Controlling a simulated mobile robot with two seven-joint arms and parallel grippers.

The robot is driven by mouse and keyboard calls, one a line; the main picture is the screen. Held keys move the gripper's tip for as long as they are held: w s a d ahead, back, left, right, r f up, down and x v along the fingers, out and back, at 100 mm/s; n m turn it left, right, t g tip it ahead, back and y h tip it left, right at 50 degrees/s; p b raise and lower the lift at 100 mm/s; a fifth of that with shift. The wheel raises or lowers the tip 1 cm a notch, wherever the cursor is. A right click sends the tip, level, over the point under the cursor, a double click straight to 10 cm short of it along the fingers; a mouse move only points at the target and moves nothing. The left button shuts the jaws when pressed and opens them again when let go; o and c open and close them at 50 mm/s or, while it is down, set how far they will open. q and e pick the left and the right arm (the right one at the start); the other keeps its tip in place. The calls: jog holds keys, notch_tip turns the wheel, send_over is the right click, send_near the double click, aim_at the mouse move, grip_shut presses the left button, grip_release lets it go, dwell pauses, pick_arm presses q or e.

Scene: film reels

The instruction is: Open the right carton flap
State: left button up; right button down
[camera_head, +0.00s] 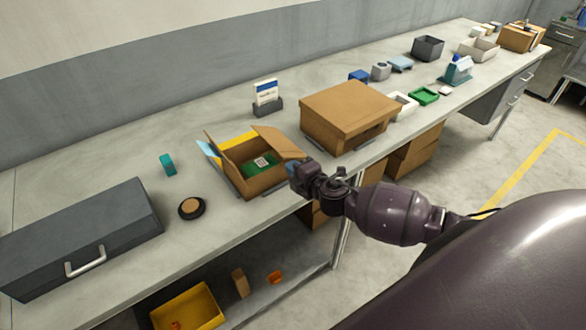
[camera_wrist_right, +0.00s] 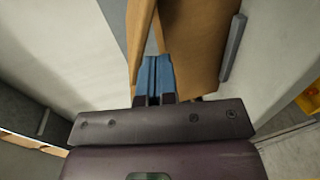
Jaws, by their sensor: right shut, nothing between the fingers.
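The open carton (camera_head: 262,183) stands on the bench near its front edge, with a green item (camera_head: 258,166) inside. Its right flap (camera_head: 280,142) stands up and leans outward over the right side. My right gripper (camera_head: 298,172) is at the carton's right side, close by this flap. In the right wrist view, the blue fingertips (camera_wrist_right: 155,78) are shut together with nothing between them, against or very near brown cardboard (camera_wrist_right: 190,40). I cannot tell whether they touch it. My left gripper is not in view.
A closed brown box (camera_head: 345,112) stands right of the carton. A grey case (camera_head: 85,235) and a round dark item (camera_head: 191,207) lie to the left. A card holder (camera_head: 267,105) stands behind. A yellow bin (camera_head: 188,308) sits on the lower shelf.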

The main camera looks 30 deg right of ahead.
aim_at(302, 157)
jog(key=shift+d+r+p, duration=0.55)
jog(key=shift+r+p, duration=0.1)
jog(key=shift+r, duration=0.1)
jog(key=shift+d, duration=0.1)
jog(key=shift+w+d+r+p, duration=0.1)
jog(key=shift+d+r+p, duration=0.35)
jog(key=shift+d+r, duration=0.15)
